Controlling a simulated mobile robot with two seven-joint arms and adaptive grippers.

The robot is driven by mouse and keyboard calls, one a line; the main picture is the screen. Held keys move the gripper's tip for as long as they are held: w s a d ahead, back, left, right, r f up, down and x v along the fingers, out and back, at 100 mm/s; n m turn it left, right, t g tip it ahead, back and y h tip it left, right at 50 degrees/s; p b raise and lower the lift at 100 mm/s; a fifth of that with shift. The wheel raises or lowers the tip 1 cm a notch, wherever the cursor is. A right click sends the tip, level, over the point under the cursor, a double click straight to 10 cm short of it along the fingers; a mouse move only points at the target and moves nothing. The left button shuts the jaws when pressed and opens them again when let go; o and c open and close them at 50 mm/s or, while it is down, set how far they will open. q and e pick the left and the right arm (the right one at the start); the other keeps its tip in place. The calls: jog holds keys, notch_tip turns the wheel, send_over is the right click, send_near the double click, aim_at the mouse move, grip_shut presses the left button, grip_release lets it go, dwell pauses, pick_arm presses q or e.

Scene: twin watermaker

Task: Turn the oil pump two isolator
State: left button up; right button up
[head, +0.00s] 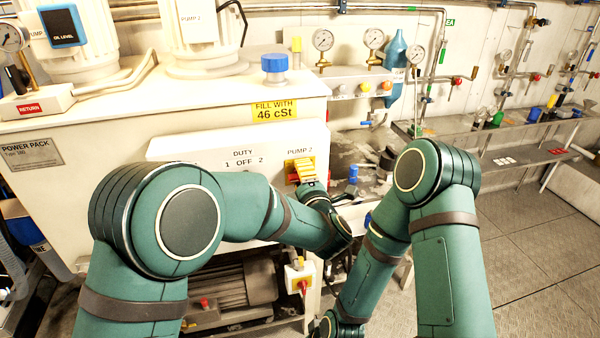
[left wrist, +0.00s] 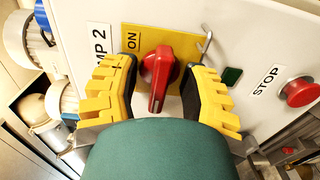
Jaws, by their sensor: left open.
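The oil pump two isolator is a red rotary handle (left wrist: 158,80) on a yellow plate (left wrist: 131,36) marked "ON", beside a label ending "MP 2" in the left wrist view. The handle's grip lies nearly vertical in that view. My left gripper (left wrist: 166,68) is open, with one yellow finger on each side of the handle and visible gaps to it. In the head view the left gripper (head: 303,170) is at the panel just under the "PUMP 2" label (head: 300,152) and mostly covers the isolator. My right gripper is out of view.
A red STOP button (left wrist: 300,91) and a small green square (left wrist: 232,76) sit right of the isolator. A "DUTY 1 OFF 2" marking (head: 243,158) is left of it on the cabinet. Gauges (head: 323,40) and valves stand behind. Open floor (head: 530,230) lies to the right.

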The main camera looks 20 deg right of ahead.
pick_arm(q)
jog(key=shift+s, duration=0.1)
grip_shut()
jog(key=shift+m, duration=0.4)
jog(key=shift+m+b, duration=0.45)
jog(key=shift+m, duration=0.55)
jog(key=m, duration=0.3)
jog(key=shift+r+m, duration=0.1)
jog(key=shift+m, duration=0.2)
jog(key=m, duration=0.2)
jog(key=shift+m, duration=0.4)
jog(key=m+p, duration=0.1)
jog(key=m, duration=0.1)
jog(key=shift+r+m, duration=0.1)
jog(key=shift+m, duration=0.3)
jog(key=m+p, duration=0.2)
jog(key=m, duration=0.3)
jog(key=shift+m+p, duration=0.3)
jog(key=shift+m, duration=0.1)
